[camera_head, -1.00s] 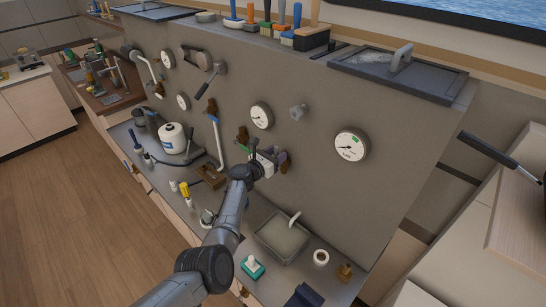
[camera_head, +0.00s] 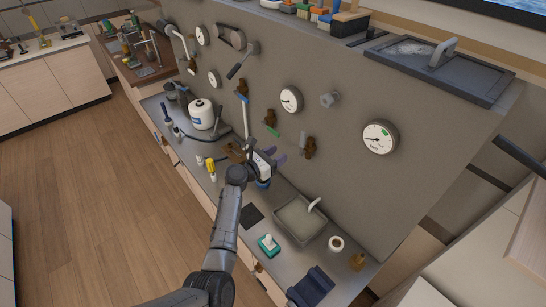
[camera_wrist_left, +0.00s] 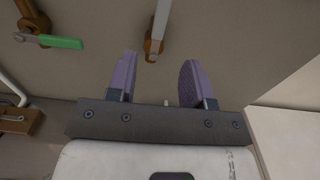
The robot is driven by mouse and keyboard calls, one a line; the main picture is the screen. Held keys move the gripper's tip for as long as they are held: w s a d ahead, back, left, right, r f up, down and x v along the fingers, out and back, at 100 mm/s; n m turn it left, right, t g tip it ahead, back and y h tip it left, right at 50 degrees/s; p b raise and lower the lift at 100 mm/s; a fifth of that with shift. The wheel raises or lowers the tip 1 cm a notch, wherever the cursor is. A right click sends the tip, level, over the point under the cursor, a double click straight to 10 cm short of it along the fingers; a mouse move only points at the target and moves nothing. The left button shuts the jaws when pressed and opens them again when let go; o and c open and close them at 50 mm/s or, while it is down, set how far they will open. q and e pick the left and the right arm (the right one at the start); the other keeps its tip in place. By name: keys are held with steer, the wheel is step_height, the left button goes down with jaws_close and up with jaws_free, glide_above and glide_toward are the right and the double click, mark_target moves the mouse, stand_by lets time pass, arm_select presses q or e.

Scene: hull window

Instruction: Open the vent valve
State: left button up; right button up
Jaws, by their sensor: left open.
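Two small brass valves sit on the grey panel. One has a green lever (camera_head: 273,132) lying about level, also at the upper left of the left wrist view (camera_wrist_left: 62,42). The other has a grey lever (camera_head: 302,140) pointing up; its brass body (camera_wrist_left: 153,47) shows at the top middle of the left wrist view. I cannot tell which is the vent valve. My left gripper (camera_head: 275,156) is open and empty, with purple fingers. It is below and apart from both valves; in the left wrist view its fingertips (camera_wrist_left: 157,66) straddle the line to the grey-lever valve. My right gripper is not in view.
The bench below holds a grey tray (camera_head: 299,220), a teal brush (camera_head: 268,245), a tape roll (camera_head: 336,243) and a white canister (camera_head: 202,113). The floor at left is clear.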

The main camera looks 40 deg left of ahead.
arm_select(q)
steer(key=shift+s+a, duration=0.1)
steer(key=shift+s, duration=0.6)
